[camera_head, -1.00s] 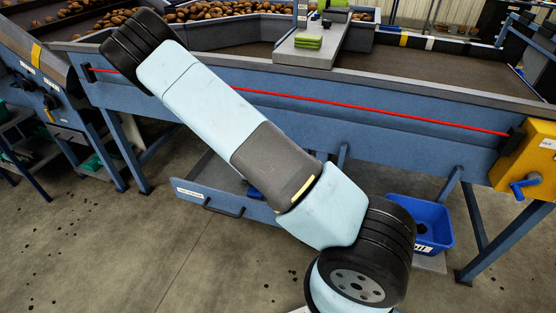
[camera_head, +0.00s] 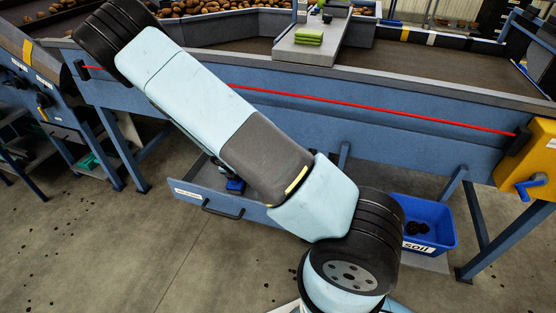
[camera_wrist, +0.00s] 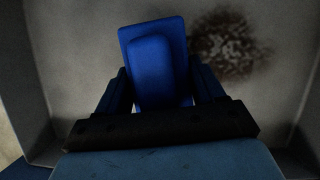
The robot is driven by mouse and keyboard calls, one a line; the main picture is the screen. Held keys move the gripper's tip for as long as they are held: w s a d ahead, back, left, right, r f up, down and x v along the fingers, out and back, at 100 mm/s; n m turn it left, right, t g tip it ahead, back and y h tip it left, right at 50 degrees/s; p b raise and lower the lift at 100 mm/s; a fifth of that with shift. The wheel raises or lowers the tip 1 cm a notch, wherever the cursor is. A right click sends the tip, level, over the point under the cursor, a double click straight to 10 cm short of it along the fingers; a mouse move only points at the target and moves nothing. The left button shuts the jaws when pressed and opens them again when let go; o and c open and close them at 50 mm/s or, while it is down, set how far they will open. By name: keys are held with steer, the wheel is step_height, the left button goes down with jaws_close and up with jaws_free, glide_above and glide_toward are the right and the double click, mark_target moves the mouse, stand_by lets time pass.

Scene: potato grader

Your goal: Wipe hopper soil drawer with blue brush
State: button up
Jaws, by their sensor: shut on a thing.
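The hopper soil drawer (camera_head: 252,211) stands pulled out under the blue grader frame, with a white label and a dark handle on its front. In the wrist view its grey inside (camera_wrist: 75,60) shows, with a dark brown soil patch (camera_wrist: 228,45) on the floor at upper right. My gripper (camera_wrist: 160,82) is shut on the blue brush (camera_wrist: 152,50) and holds it over the drawer, left of the patch. The brush (camera_head: 235,186) also shows small beside my arm in the head view. Its bristles are hidden, so I cannot tell whether it touches the floor.
A blue bin labelled "soil" (camera_head: 441,242) stands right of the drawer with dark clumps in it. A yellow box (camera_head: 527,160) is on the frame at right. Green pads (camera_head: 309,36) lie on a grey shelf above. The floor in front is free.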

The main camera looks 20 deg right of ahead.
step_height(320, 180, up, 3)
steer(key=shift+f, duration=0.1)
steer(key=shift+s+a+r, duration=0.1)
steer(key=shift+r, duration=2.45)
